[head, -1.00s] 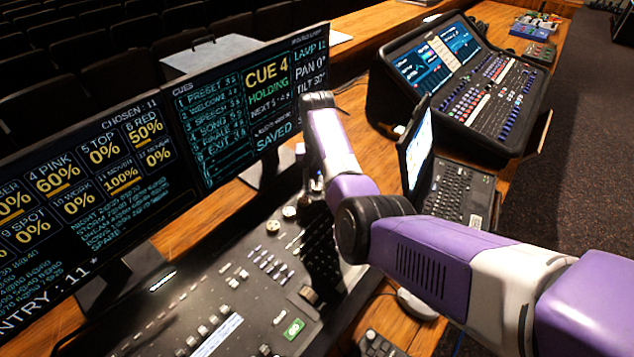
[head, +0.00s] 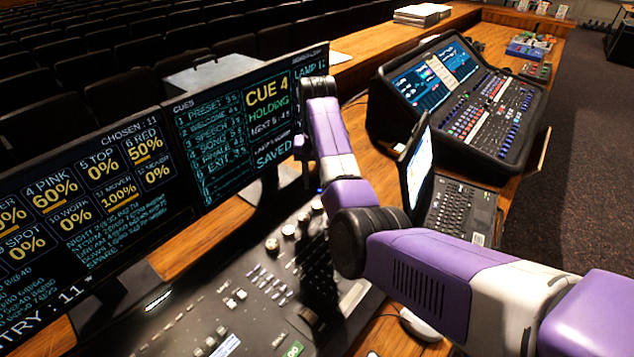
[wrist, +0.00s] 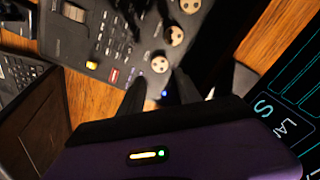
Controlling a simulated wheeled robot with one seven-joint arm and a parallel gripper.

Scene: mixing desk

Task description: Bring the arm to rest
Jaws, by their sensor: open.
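My gripper (wrist: 158,92) shows in the wrist view with its two dark fingers apart and nothing between them. It points down over the lighting console (wrist: 118,45), near a few round knobs at its edge. In the head view my purple and white arm reaches across the console (head: 250,310), bent at the dark elbow joint. The gripper itself is mostly hidden behind the arm there.
Two monitors stand left of the arm, one showing channel levels (head: 80,215) and one showing cues and "CUE 4 HOLDING" (head: 240,130). A laptop (head: 460,210) and a sound mixer (head: 490,110) are to the right. A mouse (head: 420,325) lies near the forearm.

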